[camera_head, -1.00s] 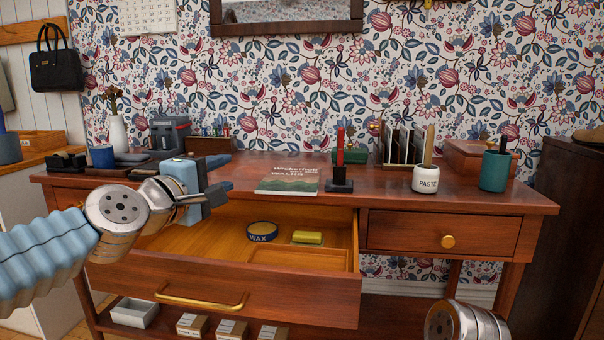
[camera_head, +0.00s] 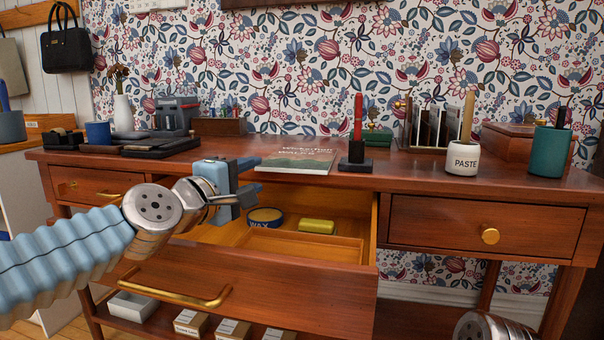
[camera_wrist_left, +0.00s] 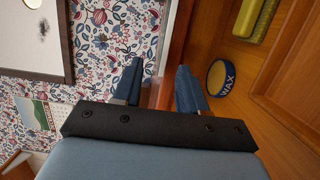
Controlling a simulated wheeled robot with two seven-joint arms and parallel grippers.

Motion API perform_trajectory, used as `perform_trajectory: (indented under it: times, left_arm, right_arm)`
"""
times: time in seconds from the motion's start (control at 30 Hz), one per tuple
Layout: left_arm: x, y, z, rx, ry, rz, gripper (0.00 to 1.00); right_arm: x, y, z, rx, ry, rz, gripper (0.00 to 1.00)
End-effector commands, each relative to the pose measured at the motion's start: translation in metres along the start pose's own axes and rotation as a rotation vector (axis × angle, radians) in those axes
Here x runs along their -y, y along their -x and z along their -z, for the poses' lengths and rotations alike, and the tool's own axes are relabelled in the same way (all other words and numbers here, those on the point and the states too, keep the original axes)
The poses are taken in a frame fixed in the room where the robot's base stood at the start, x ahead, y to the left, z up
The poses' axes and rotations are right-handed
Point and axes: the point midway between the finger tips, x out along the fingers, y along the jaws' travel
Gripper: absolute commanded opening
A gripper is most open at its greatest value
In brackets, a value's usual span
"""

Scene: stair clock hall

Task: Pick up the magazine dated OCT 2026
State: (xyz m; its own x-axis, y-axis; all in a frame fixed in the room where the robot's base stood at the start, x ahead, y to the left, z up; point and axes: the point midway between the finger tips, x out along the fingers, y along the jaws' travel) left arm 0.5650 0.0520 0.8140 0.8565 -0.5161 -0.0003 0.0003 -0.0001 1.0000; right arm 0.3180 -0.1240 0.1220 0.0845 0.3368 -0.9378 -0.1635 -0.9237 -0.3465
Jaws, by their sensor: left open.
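I see no magazine on which a date OCT 2026 can be read. A thin green and pale booklet (camera_head: 295,161) with a title ending in "WALKS" lies flat on the desk top, near its front edge. No date is legible on it. My left gripper (camera_head: 253,178) is open and empty, in front of the desk edge, just left of and below the booklet. In the left wrist view, its two blue fingers (camera_wrist_left: 158,72) stand apart with nothing between them. My right gripper is out of view.
Below my left gripper is an open drawer (camera_head: 250,280) with a wax tin (camera_head: 265,217) and a yellow block (camera_head: 317,227). A pen stand (camera_head: 355,163), paste pot (camera_head: 462,160) and teal cup (camera_head: 549,150) stand to the right. A dark tray (camera_head: 160,147) lies left.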

Motion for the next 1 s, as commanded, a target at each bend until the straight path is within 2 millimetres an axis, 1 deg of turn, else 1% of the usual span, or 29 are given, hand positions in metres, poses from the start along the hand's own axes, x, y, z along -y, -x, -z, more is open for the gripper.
perform_trajectory:
  times: [0.03,0.1,0.23,0.47,0.6,0.7,0.8,0.97,1.0]
  left_arm:
    - [0.010,0.000,0.000,0.000,0.000,0.000,0.41]
    - [0.009,-0.002,0.000,0.001,0.001,0.000,0.41]
    - [0.004,-0.012,-0.001,0.003,0.004,0.000,0.41]
    - [0.004,-0.035,-0.003,0.004,0.003,0.001,0.41]
    - [0.004,-0.058,-0.005,0.004,0.004,0.003,0.41]
    - [0.006,-0.070,-0.004,0.003,0.003,0.001,0.41]
    - [0.009,-0.075,-0.004,0.001,0.001,0.001,0.41]
    - [0.009,-0.075,-0.003,0.000,0.000,0.000,0.41]
    - [0.009,-0.075,-0.003,0.000,0.000,0.000,0.40]
  right_arm:
    - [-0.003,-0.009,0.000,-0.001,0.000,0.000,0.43]
    - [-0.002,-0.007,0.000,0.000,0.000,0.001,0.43]
    - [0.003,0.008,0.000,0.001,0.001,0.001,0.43]
    - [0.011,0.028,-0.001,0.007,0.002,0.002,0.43]
    - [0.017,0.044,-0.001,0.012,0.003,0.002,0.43]
    - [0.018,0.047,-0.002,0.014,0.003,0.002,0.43]
    - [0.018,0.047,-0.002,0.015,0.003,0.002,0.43]
    - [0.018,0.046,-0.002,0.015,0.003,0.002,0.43]
    - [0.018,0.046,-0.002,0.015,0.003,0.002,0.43]
